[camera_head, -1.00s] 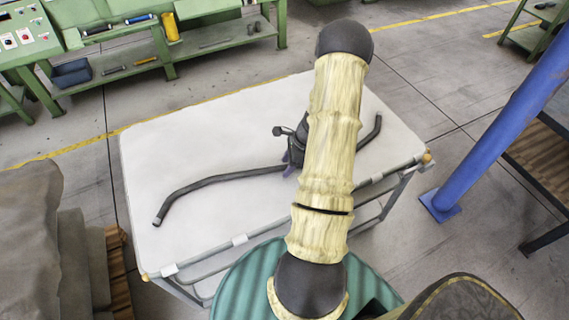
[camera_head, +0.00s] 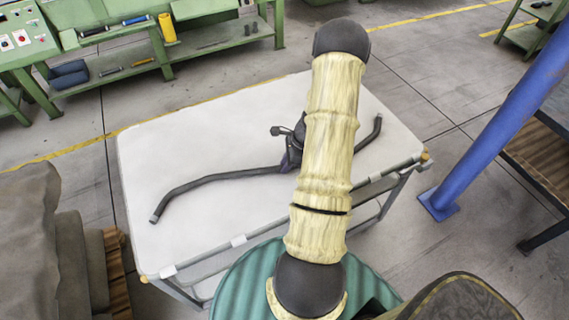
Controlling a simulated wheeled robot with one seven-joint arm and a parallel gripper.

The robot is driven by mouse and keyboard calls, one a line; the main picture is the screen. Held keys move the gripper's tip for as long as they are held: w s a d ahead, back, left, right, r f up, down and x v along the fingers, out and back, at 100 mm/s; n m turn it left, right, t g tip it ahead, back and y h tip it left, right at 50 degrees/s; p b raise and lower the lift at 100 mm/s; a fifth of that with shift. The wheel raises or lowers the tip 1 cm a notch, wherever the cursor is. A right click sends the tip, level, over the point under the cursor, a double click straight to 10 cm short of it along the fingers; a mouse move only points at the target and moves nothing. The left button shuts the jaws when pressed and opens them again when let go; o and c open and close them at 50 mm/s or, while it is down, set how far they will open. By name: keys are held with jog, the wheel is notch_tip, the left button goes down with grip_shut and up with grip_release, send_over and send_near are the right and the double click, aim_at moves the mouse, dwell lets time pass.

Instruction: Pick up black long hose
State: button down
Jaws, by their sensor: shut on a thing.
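The black long hose (camera_head: 215,177) shows over the white table top (camera_head: 180,140). Its left end curves down toward the table's left front, and its right end (camera_head: 375,127) shows to the right of my arm. Its middle is hidden behind my arm and gripper. My gripper (camera_head: 287,163) is mostly hidden behind my own arm link; only its dark left side shows. It is shut on the hose near the middle. I cannot tell clearly how far the hose is above the table top.
The rest of the white table is clear. A blue post (camera_head: 490,125) stands to the right, next to a dark bench (camera_head: 545,150). A green workbench (camera_head: 190,50) with small items is at the back left. Grey sacks (camera_head: 30,240) lie at the left front.

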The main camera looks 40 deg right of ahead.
notch_tip(320, 180, up, 10)
dwell(0.5)
